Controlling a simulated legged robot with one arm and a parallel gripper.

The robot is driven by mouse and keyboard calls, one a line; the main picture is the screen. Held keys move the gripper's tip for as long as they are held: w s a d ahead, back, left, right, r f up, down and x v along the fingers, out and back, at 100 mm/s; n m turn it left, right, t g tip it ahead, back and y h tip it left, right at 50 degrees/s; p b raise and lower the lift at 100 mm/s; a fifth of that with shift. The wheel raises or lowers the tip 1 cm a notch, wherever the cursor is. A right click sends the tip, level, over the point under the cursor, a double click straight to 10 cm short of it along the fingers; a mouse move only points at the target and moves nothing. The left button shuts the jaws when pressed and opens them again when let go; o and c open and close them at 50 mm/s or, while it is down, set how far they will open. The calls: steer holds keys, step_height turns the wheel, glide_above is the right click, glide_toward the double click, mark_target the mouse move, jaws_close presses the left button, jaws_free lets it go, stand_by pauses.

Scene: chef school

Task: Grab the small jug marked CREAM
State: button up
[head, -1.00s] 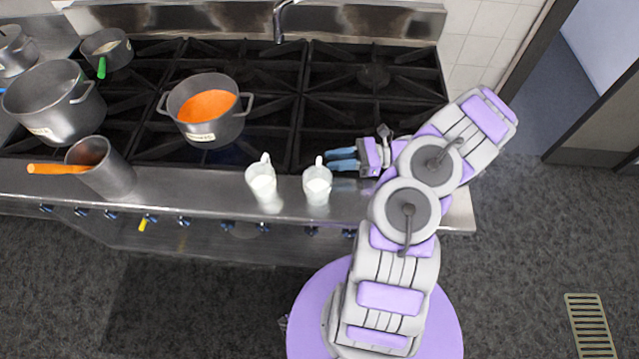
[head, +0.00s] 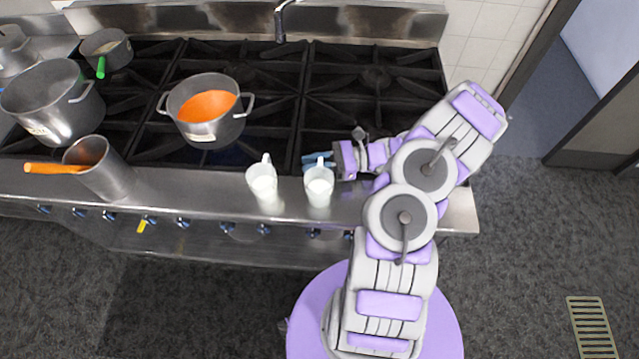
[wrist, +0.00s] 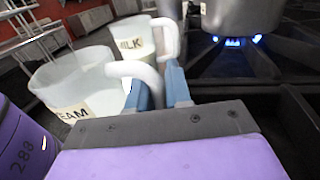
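The small jug marked CREAM (head: 319,188) is white and stands upright on the steel front ledge, its handle toward the burners. In the wrist view the jug (wrist: 82,85) is close on the left, its label partly cut to "EAM". My gripper (head: 318,161) is at the handle side of this jug, its blue fingers partly hidden by the jug. In the wrist view my gripper (wrist: 161,88) is open, with the handle appearing between the two fingers; contact cannot be told. A similar white jug marked MILK (wrist: 133,45) stands beyond it, to the left in the head view (head: 262,184).
A pot of orange soup (head: 206,125) stands on the stove, with lit blue flames (wrist: 237,39) under a pot in the wrist view. A tall metal container (head: 100,170) with an orange handle and a big pot (head: 52,110) stand at left.

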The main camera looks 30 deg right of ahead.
jaws_close()
steer(key=shift+d, duration=0.1)
stand_by(0.3)
steer(key=shift+w+d+r, duration=0.1)
steer(key=shift+d+r, duration=0.05)
steer(key=shift+r, duration=0.3)
steer(key=shift+r+p, duration=0.6)
steer(key=shift+r, duration=0.75)
steer(key=s+a+r+p, duration=0.1)
steer(key=s+a, duration=0.4)
steer(key=s, duration=1)
steer(key=shift+a+r+p, duration=0.2)
steer(key=shift+p, duration=0.55)
steer(key=shift+s, duration=0.1)
